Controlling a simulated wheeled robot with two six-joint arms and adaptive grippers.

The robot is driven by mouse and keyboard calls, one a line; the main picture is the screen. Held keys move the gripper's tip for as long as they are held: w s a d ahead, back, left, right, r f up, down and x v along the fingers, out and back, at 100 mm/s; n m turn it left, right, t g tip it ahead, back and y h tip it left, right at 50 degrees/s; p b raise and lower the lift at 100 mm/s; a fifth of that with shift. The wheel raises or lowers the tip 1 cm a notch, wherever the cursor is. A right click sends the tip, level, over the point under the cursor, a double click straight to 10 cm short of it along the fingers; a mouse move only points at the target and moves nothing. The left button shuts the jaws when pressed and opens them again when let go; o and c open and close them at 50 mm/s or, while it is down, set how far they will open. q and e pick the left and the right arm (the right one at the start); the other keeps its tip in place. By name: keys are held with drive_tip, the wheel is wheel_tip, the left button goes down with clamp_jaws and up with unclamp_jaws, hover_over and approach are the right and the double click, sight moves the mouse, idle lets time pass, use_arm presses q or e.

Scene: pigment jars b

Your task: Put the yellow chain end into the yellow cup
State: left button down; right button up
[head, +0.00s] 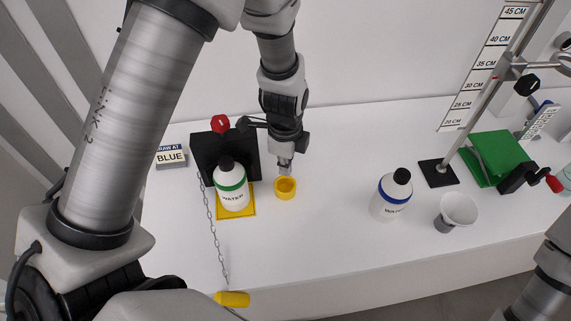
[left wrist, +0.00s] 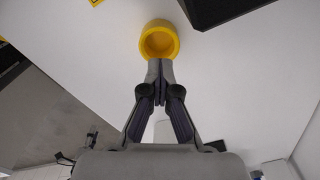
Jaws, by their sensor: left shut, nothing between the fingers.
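The yellow cup (head: 285,189) stands upright on the white table, and its open top faces the left wrist camera (left wrist: 159,40). My left gripper (head: 285,168) points down at the cup's far rim, shut and empty. In the left wrist view its closed fingertips (left wrist: 158,68) overlap the cup's near rim; I cannot tell whether they touch. The yellow chain end (head: 232,299) is a small yellow cylinder at the table's front edge, apart from the gripper. A thin grey chain (head: 213,228) runs from it back towards the black block. My right gripper is not in view.
A green-banded water bottle (head: 231,190) stands on a yellow mat (head: 236,215) before a black block (head: 245,150), left of the cup. A blue-banded bottle (head: 391,196), white funnel (head: 459,209) and stand base (head: 438,173) are right. Table between cup and blue-banded bottle is clear.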

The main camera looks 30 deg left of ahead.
use_arm(q)
drive_tip(key=c, duration=1.4)
unclamp_jaws()
wheel_tip(320, 180, up, 12)
